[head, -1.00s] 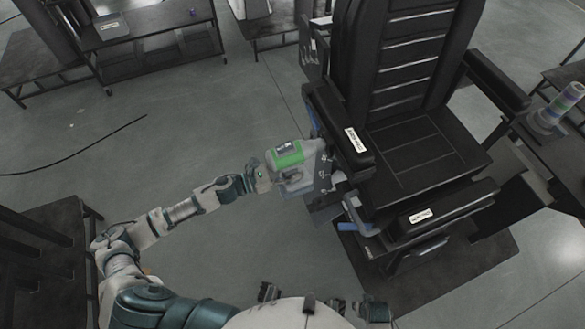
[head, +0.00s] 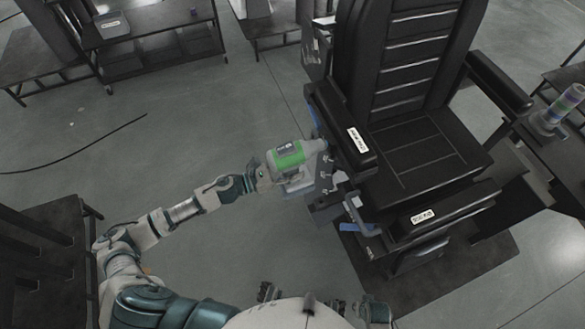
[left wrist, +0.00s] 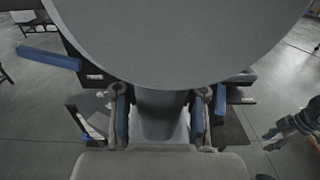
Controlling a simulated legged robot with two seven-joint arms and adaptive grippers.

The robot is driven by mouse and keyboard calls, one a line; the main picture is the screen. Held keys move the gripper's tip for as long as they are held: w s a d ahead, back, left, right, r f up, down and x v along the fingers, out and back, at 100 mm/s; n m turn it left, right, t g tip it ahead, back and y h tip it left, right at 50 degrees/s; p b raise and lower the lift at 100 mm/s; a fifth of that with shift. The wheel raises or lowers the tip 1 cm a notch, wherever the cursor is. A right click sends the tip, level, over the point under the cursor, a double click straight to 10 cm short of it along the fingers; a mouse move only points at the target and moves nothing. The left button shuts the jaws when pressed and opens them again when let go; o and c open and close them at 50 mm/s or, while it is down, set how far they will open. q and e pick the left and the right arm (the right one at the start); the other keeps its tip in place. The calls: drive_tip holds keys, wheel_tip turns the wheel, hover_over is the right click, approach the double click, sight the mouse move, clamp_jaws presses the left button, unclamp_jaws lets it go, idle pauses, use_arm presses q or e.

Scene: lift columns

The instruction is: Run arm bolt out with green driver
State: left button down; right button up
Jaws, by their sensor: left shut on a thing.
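The green driver (head: 286,155), green and grey, is held in my left gripper (head: 268,176). Its nose points right, at the side of the black seat's near-left armrest. In the left wrist view the driver's grey body (left wrist: 180,45) fills the top, and the gripper's fingers (left wrist: 160,118) close on its grey handle from both sides. Bolts show on the dark bracket (head: 326,172) beside the armrest (head: 340,130). The driver's nose is close to the upper part of this bracket; I cannot tell if it touches a bolt.
The black chair (head: 425,150) stands on a dark platform (head: 440,280) at the right. A blue-handled lever (head: 358,228) sits below the bracket. Dark tables stand at the back left (head: 160,45) and left edge.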

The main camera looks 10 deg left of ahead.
use_arm(q)
drive_tip(key=shift+r, duration=0.25)
drive_tip(key=shift+s+a, duration=0.15)
drive_tip(key=shift+a, duration=0.15)
idle(1.0)
drive_tip(key=shift+f, duration=0.1)
drive_tip(key=shift+b+v, duration=0.95)
drive_tip(key=shift+v, duration=1.05)
drive_tip(key=shift+s+a, duration=0.35)
drive_tip(key=shift+a, duration=0.15)
drive_tip(key=shift+b, duration=0.3)
